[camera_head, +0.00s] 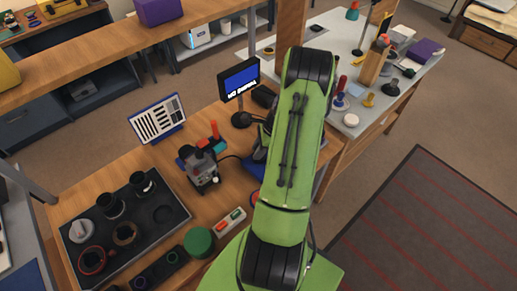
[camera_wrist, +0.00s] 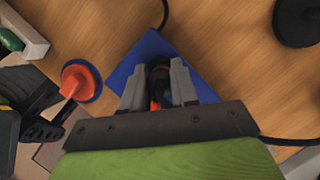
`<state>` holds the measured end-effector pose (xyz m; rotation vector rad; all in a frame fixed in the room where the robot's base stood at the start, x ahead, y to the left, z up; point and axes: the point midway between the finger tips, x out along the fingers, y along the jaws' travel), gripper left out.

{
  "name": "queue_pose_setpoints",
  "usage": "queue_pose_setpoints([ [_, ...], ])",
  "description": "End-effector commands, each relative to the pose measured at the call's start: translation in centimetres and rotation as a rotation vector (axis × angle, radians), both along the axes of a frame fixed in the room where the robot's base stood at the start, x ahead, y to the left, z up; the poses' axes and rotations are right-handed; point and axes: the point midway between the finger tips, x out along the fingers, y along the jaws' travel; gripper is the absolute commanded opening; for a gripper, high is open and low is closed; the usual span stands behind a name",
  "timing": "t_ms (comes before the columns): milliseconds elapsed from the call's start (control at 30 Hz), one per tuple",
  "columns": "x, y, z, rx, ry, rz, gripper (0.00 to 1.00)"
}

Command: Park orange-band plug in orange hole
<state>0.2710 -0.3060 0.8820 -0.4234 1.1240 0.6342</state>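In the wrist view my gripper (camera_wrist: 159,72) has its two grey fingers on either side of a dark round piece (camera_wrist: 159,76) with some orange showing at its near end. This looks like the orange-band plug; the fingers appear to touch its sides, though its band is largely hidden. It is over a blue pad (camera_wrist: 128,66). In the head view my green arm hides the gripper and the plug. A dark strip (camera_head: 158,270) at the front has small ringed holes, one green and one purplish; I cannot make out an orange hole, and my arm may cover part of the strip.
A black tray (camera_head: 163,190) with lens rings lies at the left. A green round lid (camera_head: 198,241), a grey device (camera_head: 201,168) and a small screen (camera_head: 239,79) stand close by. An orange-red knob on a blue disc (camera_wrist: 80,80) is left of my gripper.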

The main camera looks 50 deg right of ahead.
Motion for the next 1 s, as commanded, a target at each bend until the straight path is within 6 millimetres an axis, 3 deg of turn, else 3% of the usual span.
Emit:
queue_pose_setpoints([
  [33, -0.02, -0.03, 0.02, 0.0, 0.0, 0.0, 0.22],
  [200, -0.02, -0.04, 0.02, -0.001, 0.0, 0.0, 0.0],
  [1000, -0.01, -0.01, 0.98, 0.0, 0.0, 0.0, 0.0],
])
